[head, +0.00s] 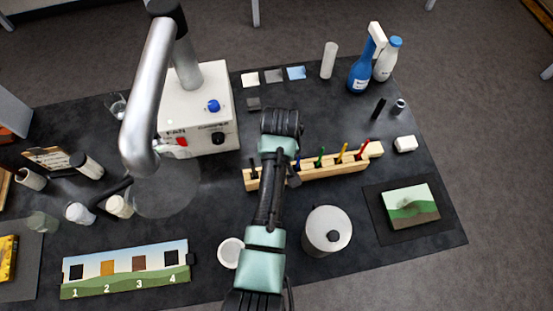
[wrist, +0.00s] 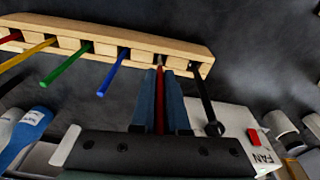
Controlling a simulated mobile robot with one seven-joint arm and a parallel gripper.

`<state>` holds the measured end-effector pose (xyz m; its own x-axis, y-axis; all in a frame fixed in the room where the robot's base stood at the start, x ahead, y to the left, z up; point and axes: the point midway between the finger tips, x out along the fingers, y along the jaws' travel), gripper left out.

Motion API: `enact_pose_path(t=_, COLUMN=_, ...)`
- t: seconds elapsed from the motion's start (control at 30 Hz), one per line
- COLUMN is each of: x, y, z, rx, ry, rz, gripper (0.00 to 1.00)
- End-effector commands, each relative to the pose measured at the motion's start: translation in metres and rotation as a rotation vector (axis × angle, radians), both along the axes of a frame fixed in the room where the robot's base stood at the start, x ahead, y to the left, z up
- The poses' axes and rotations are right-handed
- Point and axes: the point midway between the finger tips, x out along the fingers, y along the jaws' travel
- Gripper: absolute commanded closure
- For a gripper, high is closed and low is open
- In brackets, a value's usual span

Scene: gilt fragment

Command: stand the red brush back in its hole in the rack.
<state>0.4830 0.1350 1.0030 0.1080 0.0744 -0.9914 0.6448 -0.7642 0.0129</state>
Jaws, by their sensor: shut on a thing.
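In the wrist view, my gripper (wrist: 160,78) is shut on a red brush (wrist: 160,105), held lengthwise between its two blue fingers. The brush's far end reaches the wooden rack (wrist: 60,27), at a slot between the blue brush (wrist: 112,74) and a black-handled tool (wrist: 207,105). I cannot tell whether the end is inside the hole or just over it. In the head view, the rack (head: 332,169) lies across the middle of the table, and my arm hides the gripper's fingers and the held brush. Another red brush (head: 363,148) stands near the rack's right end.
Green (head: 319,158) and yellow (head: 341,152) brushes stand in the rack. A lidded metal pot (head: 326,231) and a small white dish (head: 230,252) are in front. A white fan box (head: 200,115) is behind left. A painting (head: 411,206) lies right.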

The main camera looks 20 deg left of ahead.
Motion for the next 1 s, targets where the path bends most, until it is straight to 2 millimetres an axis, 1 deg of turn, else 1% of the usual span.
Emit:
enact_pose_path(t=0.03, x=-0.0001, y=0.0000, z=-0.0056, rx=-0.001, ry=0.001, rz=0.000, gripper=1.00)
enact_pose_path(t=0.1, x=0.0000, y=0.0001, z=-0.0081, rx=-0.001, ry=0.001, rz=0.000, gripper=1.00)
enact_pose_path(t=0.4, x=0.0001, y=0.0001, z=-0.0090, rx=0.000, ry=0.000, rz=0.000, gripper=1.00)
enact_pose_path(t=0.43, x=0.0002, y=0.0002, z=-0.0088, rx=0.000, ry=0.000, rz=0.000, gripper=0.86)
enact_pose_path(t=0.57, x=0.0002, y=0.0002, z=-0.0088, rx=0.000, ry=0.000, rz=0.000, gripper=0.62)
enact_pose_path(t=0.6, x=0.0002, y=0.0000, z=-0.0089, rx=0.000, ry=0.000, rz=0.000, gripper=0.55)
enact_pose_path(t=0.63, x=0.0002, y=0.0000, z=-0.0089, rx=0.000, ry=0.000, rz=0.000, gripper=0.53)
enact_pose_path(t=0.9, x=0.0002, y=0.0000, z=-0.0086, rx=0.000, ry=0.000, rz=0.000, gripper=0.53)
enact_pose_path(t=1.0, x=0.0003, y=-0.0001, z=-0.0049, rx=0.001, ry=-0.002, rz=0.000, gripper=0.53)
